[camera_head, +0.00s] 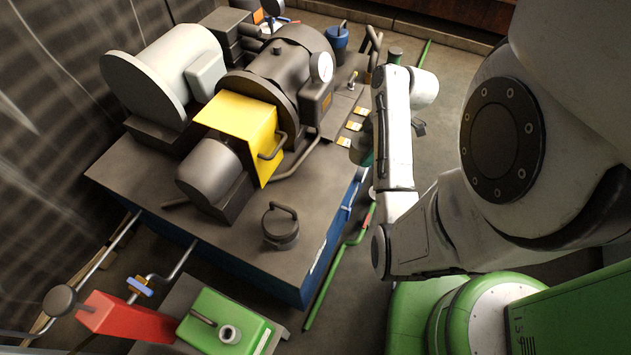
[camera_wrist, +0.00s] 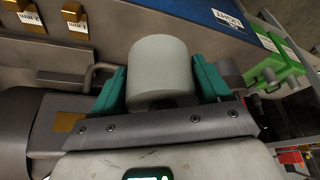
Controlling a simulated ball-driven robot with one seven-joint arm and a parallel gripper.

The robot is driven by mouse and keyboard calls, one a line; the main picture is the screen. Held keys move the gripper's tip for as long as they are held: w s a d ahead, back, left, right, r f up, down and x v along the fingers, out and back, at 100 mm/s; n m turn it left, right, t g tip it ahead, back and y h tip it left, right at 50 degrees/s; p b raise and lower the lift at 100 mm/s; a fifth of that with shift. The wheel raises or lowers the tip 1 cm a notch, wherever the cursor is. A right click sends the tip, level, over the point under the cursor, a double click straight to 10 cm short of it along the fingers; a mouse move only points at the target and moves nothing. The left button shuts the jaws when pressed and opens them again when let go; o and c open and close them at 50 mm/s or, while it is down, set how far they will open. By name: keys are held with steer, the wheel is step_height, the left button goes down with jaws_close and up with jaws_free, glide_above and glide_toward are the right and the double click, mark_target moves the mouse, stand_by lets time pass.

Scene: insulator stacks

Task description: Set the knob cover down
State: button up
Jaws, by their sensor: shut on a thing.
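The knob cover (camera_wrist: 160,68) is a plain pale grey-green cylinder in the middle of the wrist view. My gripper (camera_wrist: 163,82) is shut on it, with one teal finger on each side. The cover's lower part is hidden behind the gripper body. In the head view my gripper (camera_head: 364,157) is mostly hidden behind my arm, at the right edge of the machine base. I cannot make out the cover there.
The machine base (camera_head: 235,235) carries a yellow guard (camera_head: 238,118), a motor and a lidded dark pot (camera_head: 281,228). Labelled tags (camera_head: 354,126) line its right side near my gripper. A green pipe (camera_head: 338,262) runs along the floor beside it. Bare deck lies around the pot.

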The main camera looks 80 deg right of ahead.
steer(key=w+a+f+b, duration=0.1)
steer(key=w+f, duration=0.1)
steer(key=w, duration=0.1)
steer(key=w+a+f+b, duration=0.1)
steer(key=w+f, duration=0.2)
steer(key=w+a+f+b, duration=0.1)
steer(key=w+f, duration=0.2)
steer(key=w, duration=0.1)
steer(key=shift+a, duration=0.3)
steer(key=shift+w+a+f, duration=0.1)
steer(key=shift+w+f, duration=0.25)
steer(key=shift+w+f+b, duration=0.1)
steer(key=shift+f+b, duration=0.3)
steer(key=shift+f, duration=1.25)
steer(key=o, duration=1.1)
steer(key=shift+f, duration=0.1)
steer(key=shift+c, duration=0.2)
steer(key=p+v, duration=0.2)
steer(key=v, duration=1)
